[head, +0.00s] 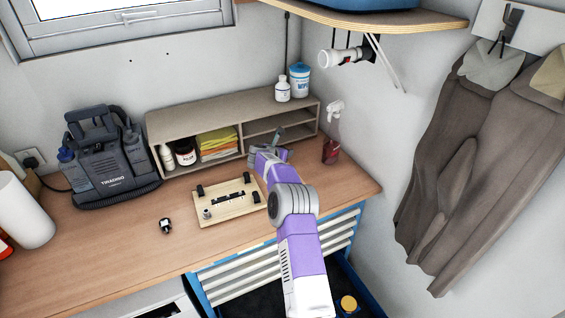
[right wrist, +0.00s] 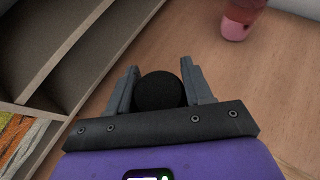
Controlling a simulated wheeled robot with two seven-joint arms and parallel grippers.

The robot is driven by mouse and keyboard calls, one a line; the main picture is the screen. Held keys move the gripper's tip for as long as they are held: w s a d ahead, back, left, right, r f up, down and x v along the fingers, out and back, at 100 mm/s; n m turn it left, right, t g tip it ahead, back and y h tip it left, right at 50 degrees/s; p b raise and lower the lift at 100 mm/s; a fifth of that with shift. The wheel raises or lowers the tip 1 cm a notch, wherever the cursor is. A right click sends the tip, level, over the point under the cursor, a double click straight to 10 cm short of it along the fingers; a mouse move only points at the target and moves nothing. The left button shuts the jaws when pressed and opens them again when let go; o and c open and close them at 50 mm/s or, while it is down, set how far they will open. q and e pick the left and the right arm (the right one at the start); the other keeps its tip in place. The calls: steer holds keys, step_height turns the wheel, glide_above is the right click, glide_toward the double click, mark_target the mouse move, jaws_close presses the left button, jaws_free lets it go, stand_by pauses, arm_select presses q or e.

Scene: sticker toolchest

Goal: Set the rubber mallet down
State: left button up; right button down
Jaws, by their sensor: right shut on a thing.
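My right gripper (right wrist: 160,68) is shut on the rubber mallet (right wrist: 160,92). In the right wrist view only a round black end of the mallet shows between the two grey fingers; the rest of it is hidden. In the head view my right gripper (head: 266,154) is over the back right of the wooden workbench (head: 120,240), in front of the shelf unit. The arm hides much of what it holds there, and I cannot tell whether the mallet touches the bench. My left gripper is not in view.
The shelf unit (head: 200,116) stands left of and behind the gripper. A red spray bottle (head: 331,150) stands to its right, also in the right wrist view (right wrist: 240,18). A wooden board (head: 228,203) lies to its left. The front left bench is mostly clear.

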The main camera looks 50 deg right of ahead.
steer(key=shift+f, duration=2)
steer(key=shift+f, duration=0.15)
steer(key=shift+c, duration=2.3)
jaws_free()
steer(key=shift+a+r, duration=0.15)
steer(key=shift+r, duration=0.1)
steer(key=b+v, duration=0.2)
steer(key=v, duration=0.9)
steer(key=shift+a, duration=0.35)
